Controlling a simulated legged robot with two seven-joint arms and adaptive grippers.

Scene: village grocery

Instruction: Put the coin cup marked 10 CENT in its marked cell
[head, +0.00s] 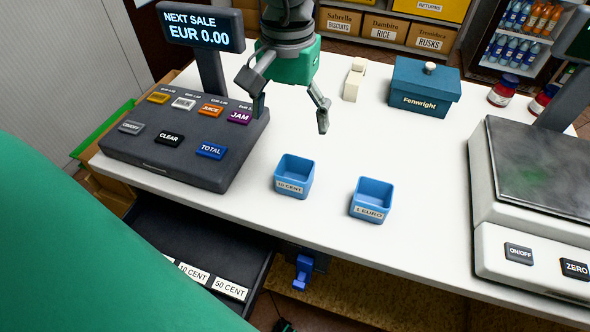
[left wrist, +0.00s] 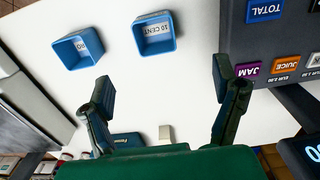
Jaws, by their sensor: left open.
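The blue coin cup marked 10 CENT (head: 294,176) stands upright and looks empty on the white counter. It also shows in the left wrist view (left wrist: 154,35). A matching cup marked 1 EURO (head: 372,200) stands to its right. My left gripper (head: 290,113) is open and empty, above the counter and beyond the 10 CENT cup, apart from it. In the left wrist view its two fingers (left wrist: 165,88) are spread. The dark open drawer (head: 150,222) is below the counter edge at lower left, with labels 10 CENT (head: 193,273) and 50 CENT (head: 229,288). A green shape hides part of it.
The cash register (head: 180,150) stands left of the cups. The scale (head: 540,190) stands at the right. A teal Fenwright box (head: 422,92) and cream blocks (head: 354,80) are at the back. The counter around the cups is clear. A blue fitting (head: 303,272) is under the edge.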

